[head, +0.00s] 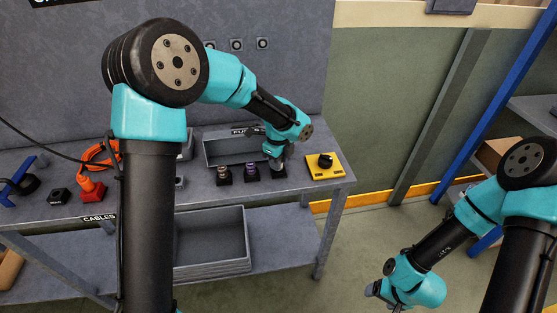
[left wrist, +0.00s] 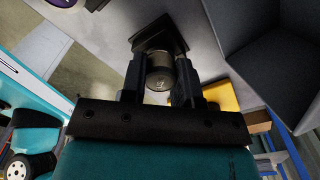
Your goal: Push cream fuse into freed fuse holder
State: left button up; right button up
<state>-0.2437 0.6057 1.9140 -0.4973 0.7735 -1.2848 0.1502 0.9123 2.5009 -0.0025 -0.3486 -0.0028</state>
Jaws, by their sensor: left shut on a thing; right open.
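My left gripper (head: 277,163) points down over the rightmost of three dark fuse holders (head: 278,172) on the bench. In the left wrist view the left gripper (left wrist: 160,84) is shut on a short cylinder with a dull metal cap, taken as the cream fuse (left wrist: 159,74). Its cream body is not clearly visible. The fuse lines up with the dark square holder (left wrist: 158,36); how deep it sits I cannot tell. The middle holder (head: 251,174) carries a purple fuse, the left holder (head: 223,177) a darker one. My right gripper (head: 375,292) is open and empty, away from the bench.
An orange cable (head: 97,154) and a red part (head: 92,190) are at left. A lower shelf holds a larger grey tray (head: 246,235).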

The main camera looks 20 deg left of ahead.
pick_arm(q)
jog(key=shift+f, duration=0.1)
jog(key=o, duration=1)
notch_tip(320, 180, up, 17)
jog(key=shift+r, duration=0.2)
dwell(0.4)
